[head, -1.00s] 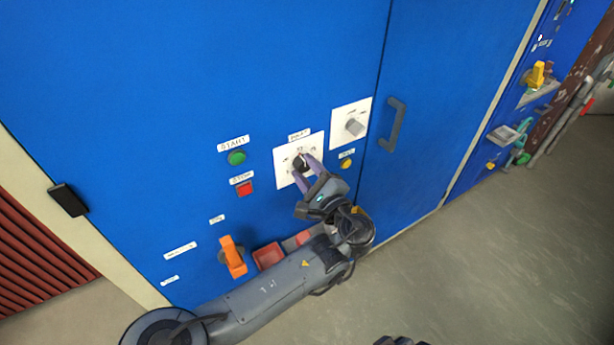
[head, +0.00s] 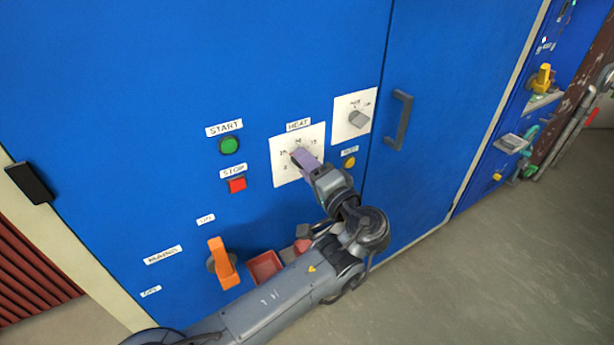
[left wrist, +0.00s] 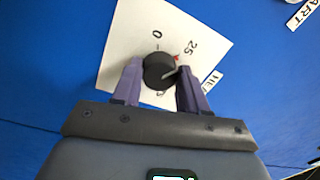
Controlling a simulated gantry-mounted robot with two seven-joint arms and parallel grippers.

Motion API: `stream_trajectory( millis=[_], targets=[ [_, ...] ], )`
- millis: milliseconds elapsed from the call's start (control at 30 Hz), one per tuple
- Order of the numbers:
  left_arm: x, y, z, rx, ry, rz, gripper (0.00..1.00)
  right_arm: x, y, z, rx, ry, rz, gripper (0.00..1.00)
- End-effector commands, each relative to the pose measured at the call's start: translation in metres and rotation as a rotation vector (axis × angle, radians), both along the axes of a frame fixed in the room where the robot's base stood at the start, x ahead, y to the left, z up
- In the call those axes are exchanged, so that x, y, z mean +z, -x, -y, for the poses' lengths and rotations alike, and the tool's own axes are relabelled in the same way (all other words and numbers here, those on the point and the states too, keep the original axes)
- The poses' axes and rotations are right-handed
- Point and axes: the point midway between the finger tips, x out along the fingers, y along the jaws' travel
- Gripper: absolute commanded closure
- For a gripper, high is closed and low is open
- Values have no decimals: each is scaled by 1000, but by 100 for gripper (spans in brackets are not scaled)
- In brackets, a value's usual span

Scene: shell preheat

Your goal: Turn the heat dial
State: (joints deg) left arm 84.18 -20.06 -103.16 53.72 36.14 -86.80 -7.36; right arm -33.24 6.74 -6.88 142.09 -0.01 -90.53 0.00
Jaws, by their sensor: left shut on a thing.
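In the left wrist view the marks 0 and 25 show on the plate, with a small red mark by the knob's edge. My left gripper (left wrist: 158,80) has its purple fingers on both sides of the knob and is shut on it. In the head view the left gripper (head: 300,156) covers most of the dial. My right gripper is not in view.
A second grey knob (head: 358,119) sits on a plate to the right, beside a door handle (head: 398,121). A green START button (head: 229,146) and red STOP button (head: 237,185) are left of the dial. An orange switch (head: 223,263) and red tray (head: 265,267) are below.

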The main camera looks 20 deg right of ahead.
Motion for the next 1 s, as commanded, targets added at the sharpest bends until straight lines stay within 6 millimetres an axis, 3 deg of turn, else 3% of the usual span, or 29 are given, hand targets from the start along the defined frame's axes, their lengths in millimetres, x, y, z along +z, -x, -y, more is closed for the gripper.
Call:
stream_trajectory(
  millis=[33, 600, 1000],
  targets=[
    [-5, 0, 1, 0, 46, 9, 88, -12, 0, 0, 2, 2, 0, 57],
    [-5, 0, 2, 0, 579, 110, 88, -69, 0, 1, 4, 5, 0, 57],
    [-2, -1, 3, 0, 905, 171, 88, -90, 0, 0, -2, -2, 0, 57]
  ],
)
